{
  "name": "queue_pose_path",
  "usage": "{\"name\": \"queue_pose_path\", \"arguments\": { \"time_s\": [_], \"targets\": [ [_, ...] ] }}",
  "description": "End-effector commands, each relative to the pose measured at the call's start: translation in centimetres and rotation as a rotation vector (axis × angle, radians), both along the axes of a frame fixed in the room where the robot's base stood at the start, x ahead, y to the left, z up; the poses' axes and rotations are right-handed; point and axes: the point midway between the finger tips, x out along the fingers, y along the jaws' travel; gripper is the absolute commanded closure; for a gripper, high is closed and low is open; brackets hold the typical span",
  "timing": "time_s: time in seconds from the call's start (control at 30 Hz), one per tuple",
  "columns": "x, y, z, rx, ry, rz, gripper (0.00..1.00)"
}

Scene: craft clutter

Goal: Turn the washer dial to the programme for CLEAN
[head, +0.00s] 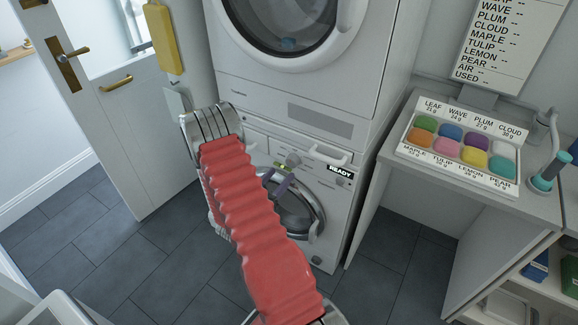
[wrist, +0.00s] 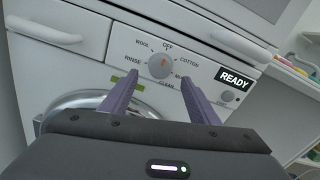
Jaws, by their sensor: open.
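The washer (head: 330,205) is the lower white machine, with its dial (wrist: 160,62) on the front panel in the wrist view. Labels around the dial read OFF, COTTON, WOOL, RINSE, CLEAN and one partly hidden that starts with MIX. CLEAN lies below the dial. The small orange mark on the dial appears to point up, towards OFF. My gripper (wrist: 157,77) is open, its purple fingers one each side of the dial's lower part in the picture. I cannot tell whether they touch it. It also shows in front of the washer in the head view (head: 279,181).
A READY display (wrist: 235,77) and a round button (wrist: 228,97) are right of the dial. A second machine (head: 290,75) stands on the washer. A desk with a tray of coloured blocks (head: 408,150) is at right. A door (head: 115,120) is at left.

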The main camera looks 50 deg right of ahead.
Motion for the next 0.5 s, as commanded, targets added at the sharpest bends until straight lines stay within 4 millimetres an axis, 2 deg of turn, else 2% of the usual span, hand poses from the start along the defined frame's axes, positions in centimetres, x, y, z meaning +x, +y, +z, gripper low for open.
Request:
{"name": "queue_pose_path", "arguments": {
  "time_s": [0.3, 0.5],
  "targets": [
    [0.3, -4.9, 0.0, -0.001, -0.001, -0.003, 0.45],
    [0.6, -6.7, 0.0, 0.001, 0.001, -0.001, 0.45]
  ]
}}
